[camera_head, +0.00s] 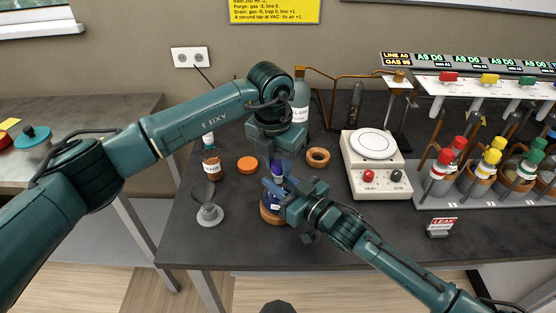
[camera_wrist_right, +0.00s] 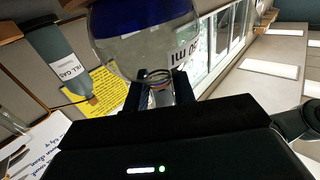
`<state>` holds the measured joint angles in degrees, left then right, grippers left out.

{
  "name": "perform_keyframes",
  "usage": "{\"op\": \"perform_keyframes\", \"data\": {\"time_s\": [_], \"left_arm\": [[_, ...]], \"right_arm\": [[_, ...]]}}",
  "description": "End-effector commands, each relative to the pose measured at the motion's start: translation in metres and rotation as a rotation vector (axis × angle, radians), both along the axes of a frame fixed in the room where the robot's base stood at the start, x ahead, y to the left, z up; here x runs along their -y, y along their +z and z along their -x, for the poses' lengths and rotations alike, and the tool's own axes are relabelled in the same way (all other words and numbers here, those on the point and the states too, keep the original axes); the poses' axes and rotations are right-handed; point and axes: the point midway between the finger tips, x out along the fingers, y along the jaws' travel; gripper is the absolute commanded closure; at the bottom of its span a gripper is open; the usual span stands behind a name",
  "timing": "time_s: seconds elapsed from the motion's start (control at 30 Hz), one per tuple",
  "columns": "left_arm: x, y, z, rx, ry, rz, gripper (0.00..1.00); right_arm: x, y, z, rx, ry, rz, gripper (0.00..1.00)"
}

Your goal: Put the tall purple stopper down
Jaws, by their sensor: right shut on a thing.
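A small purple stopper (camera_head: 278,171) shows just below my left gripper (camera_head: 282,161), above the flask's neck. The left fingers are small and dark here, so I cannot tell whether they are shut on it, nor whether the stopper touches the neck. My right gripper (camera_head: 284,197) is shut on the neck of a round flask with blue liquid (camera_head: 271,204). The flask is at a cork ring (camera_head: 268,217) on the dark bench. In the right wrist view, the flask (camera_wrist_right: 150,45) fills the top, its neck between the right fingers (camera_wrist_right: 159,92).
An empty cork ring (camera_head: 318,156) and a white hotplate (camera_head: 374,176) are to the right. Bench near the front left is clear.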

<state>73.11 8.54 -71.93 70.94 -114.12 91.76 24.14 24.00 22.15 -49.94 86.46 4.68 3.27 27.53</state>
Motion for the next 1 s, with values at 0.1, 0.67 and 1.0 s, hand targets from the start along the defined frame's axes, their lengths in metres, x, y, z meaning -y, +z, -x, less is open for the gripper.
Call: {"op": "perform_keyframes", "data": {"time_s": [0.1,0.67,1.0], "left_arm": [[-0.001,-0.009,0.002,-0.011,0.001,-0.006,0.57],[-0.001,0.017,0.002,-0.003,-0.001,-0.003,0.53],[-0.006,0.092,0.009,-0.002,-0.001,-0.004,0.53]], "right_arm": [[-0.002,0.002,0.001,0.005,0.006,-0.005,1.00],[-0.001,0.001,0.001,0.003,0.003,-0.003,1.00],[-0.001,0.001,0.000,0.002,0.002,-0.002,1.00]]}}
